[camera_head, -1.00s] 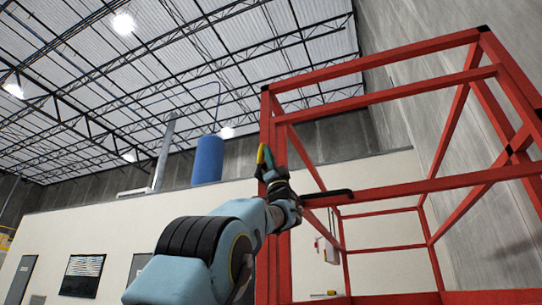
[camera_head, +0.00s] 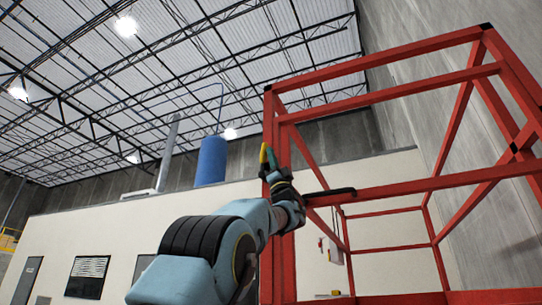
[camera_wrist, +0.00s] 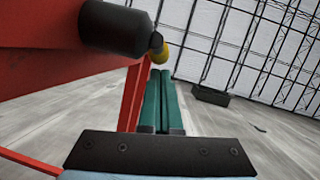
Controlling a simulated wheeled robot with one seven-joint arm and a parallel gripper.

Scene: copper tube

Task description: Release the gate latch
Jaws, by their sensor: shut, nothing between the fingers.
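The red gate frame (camera_head: 415,190) stands at the right in the head view, and its red metal (camera_wrist: 50,85) fills the left of the wrist view. A black cylinder (camera_wrist: 115,28) with a short pin and a round yellow knob (camera_wrist: 160,54) sits by the red metal; it looks like the latch. My gripper (camera_head: 269,157) is at the gate's left post, its green fingers pointing up. In the wrist view, the fingers of my gripper (camera_wrist: 161,80) are shut together and empty. Their tips are close to the yellow knob; I cannot tell whether they touch it.
A black handle (camera_head: 330,193) lies on the gate's middle rail, right of my gripper. A diagonal red brace runs beside the post. A concrete wall (camera_head: 400,85) rises behind. The air left of my gripper is open before a pale wall (camera_head: 120,230).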

